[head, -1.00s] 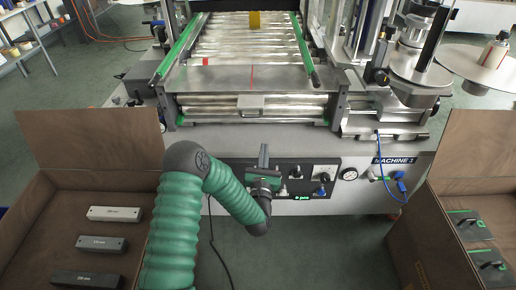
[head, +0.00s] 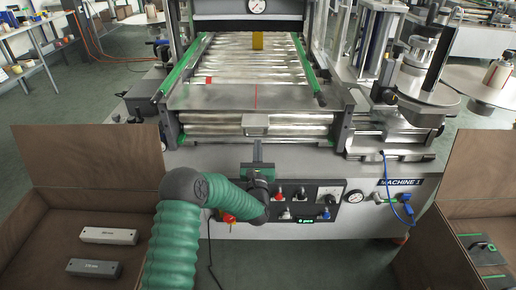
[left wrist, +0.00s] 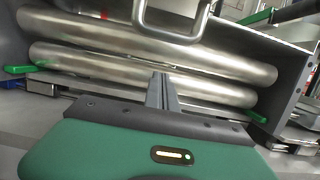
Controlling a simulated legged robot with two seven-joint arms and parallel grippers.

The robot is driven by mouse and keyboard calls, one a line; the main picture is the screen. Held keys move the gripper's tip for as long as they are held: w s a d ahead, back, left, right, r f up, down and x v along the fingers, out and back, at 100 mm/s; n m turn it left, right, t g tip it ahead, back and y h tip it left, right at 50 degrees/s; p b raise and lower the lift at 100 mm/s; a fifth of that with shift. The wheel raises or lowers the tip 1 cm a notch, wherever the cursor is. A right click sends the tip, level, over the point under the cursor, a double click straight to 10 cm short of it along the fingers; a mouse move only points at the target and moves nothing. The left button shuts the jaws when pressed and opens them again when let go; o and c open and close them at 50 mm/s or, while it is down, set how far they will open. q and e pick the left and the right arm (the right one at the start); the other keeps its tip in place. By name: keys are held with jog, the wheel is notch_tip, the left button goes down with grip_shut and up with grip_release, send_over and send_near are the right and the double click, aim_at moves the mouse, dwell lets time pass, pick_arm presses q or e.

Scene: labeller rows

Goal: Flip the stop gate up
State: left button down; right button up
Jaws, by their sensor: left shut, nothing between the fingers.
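A flat grey plate (head: 215,97) lies across the near end of the roller conveyor, and I take it for the stop gate, lying down. A U-shaped metal handle (head: 256,121) sticks out at its front edge; the handle shows at the top of the left wrist view (left wrist: 172,28). My left gripper (head: 257,146) is shut and empty, just below and in front of the handle. In the left wrist view its closed fingers (left wrist: 161,84) point at the steel rollers (left wrist: 130,65), apart from the handle. My right gripper is not in view.
A control panel (head: 308,202) with knobs and a red button (head: 229,218) sits below, beside my arm. A blue cable (head: 388,190) hangs at right. Brown boxes stand either side.

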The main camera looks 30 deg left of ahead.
aim_at(255, 127)
pick_arm(q)
jog(key=r, duration=0.1)
jog(key=s+d+r, duration=0.1)
jog(key=s+r, duration=0.1)
jog(key=shift+d+r, duration=0.2)
jog(key=shift+d, duration=0.2)
jog(key=shift+a, duration=0.15)
